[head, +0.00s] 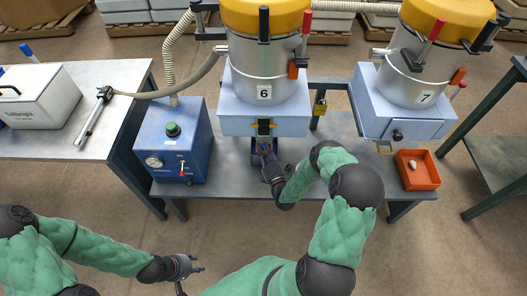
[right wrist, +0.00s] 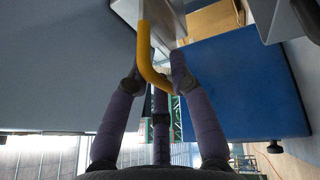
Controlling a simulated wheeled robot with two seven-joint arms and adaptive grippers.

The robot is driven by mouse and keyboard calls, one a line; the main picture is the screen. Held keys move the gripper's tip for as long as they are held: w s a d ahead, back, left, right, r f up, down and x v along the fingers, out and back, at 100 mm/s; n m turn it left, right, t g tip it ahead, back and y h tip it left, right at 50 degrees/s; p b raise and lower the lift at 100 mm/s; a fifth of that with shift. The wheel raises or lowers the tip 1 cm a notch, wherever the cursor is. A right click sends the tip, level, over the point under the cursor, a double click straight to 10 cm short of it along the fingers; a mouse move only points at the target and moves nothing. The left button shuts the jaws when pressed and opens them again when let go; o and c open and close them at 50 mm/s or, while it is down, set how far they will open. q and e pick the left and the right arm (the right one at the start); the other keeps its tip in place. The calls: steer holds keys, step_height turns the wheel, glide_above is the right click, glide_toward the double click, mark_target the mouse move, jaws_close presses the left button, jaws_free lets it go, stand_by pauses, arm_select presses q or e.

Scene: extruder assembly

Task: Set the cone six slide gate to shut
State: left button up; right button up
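Cone six is the steel hopper (head: 264,65) with a yellow top and a "6" label, standing on a pale blue box (head: 290,120). My left gripper (head: 199,268) is open and empty, low in front of the table.
Cone seven (head: 412,75) stands to the right, with an orange bin (head: 432,170) beside it. A blue box with a gauge (head: 175,142) stands left of cone six. A yellow padlock (head: 320,107) hangs between the cones. A white case (head: 38,100) is on the left table.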

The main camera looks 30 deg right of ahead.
steer(key=shift+o, duration=0.9)
steer(key=shift+s+f, duration=0.1)
steer(key=v, duration=1.1)
steer(key=shift+s, duration=0.35)
